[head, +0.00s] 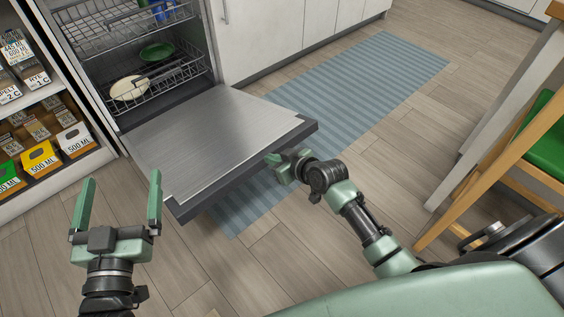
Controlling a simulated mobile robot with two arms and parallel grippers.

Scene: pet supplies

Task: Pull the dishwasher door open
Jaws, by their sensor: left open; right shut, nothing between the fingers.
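The dishwasher door (215,135) is folded down and stands open, with its steel inner face showing and its dark edge towards me. The dishwasher's inside shows behind it, with a lower rack (170,85) and an upper rack (110,30). My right gripper (277,160) is shut and empty at the door's right front edge; I cannot tell whether it touches the edge. My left gripper (118,205) is open and empty, left of the door's near corner, its fingers pointing up in the picture.
A green bowl (157,51) and a cream plate (129,88) sit in the lower rack. A shelf (60,165) with labelled boxes stands at the left. A striped blue rug (345,90) lies on the floor, partly under the door. A wooden chair with a green seat (550,130) stands at the right.

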